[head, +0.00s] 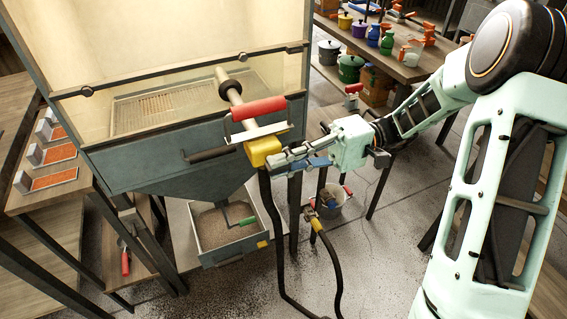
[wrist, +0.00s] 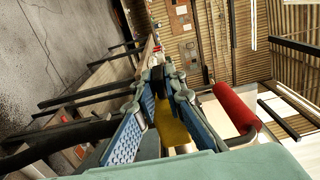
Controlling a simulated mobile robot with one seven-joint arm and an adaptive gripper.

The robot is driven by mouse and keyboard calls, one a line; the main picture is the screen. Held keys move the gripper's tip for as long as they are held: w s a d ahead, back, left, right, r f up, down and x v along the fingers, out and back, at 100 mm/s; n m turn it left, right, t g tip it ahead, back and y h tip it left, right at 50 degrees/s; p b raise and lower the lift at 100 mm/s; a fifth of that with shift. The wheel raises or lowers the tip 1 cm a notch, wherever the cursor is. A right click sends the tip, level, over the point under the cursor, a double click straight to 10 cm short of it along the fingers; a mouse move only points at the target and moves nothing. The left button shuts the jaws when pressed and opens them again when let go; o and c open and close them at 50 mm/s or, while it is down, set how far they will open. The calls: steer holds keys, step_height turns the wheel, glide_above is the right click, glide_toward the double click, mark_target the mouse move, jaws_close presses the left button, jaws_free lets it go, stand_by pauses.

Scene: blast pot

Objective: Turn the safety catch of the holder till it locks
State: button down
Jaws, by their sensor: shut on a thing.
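The holder is a pale rod with a black collar (head: 232,88), a red-gripped lever (head: 258,108) and a yellow block (head: 262,150) at its near end. The red grip also shows at the right of the wrist view (wrist: 237,108). My gripper (head: 280,160) reaches in from the right and is shut on the yellow block, which shows between the blue finger pads in the wrist view (wrist: 172,125). The fingers hide part of the block. I cannot make out the safety catch as a separate piece or tell its angle.
The holder lies across the front of a grey cabinet (head: 150,160) with a clear pane. A black hose (head: 268,215) hangs below the yellow block. A sand-filled tray (head: 262,240) sits under the cabinet. A bucket (head: 335,205) stands on the floor, right of the hose.

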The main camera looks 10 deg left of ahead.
stand_by(0.3)
steer(key=c, duration=2)
jaws_free()
steer(key=v, duration=1.2)
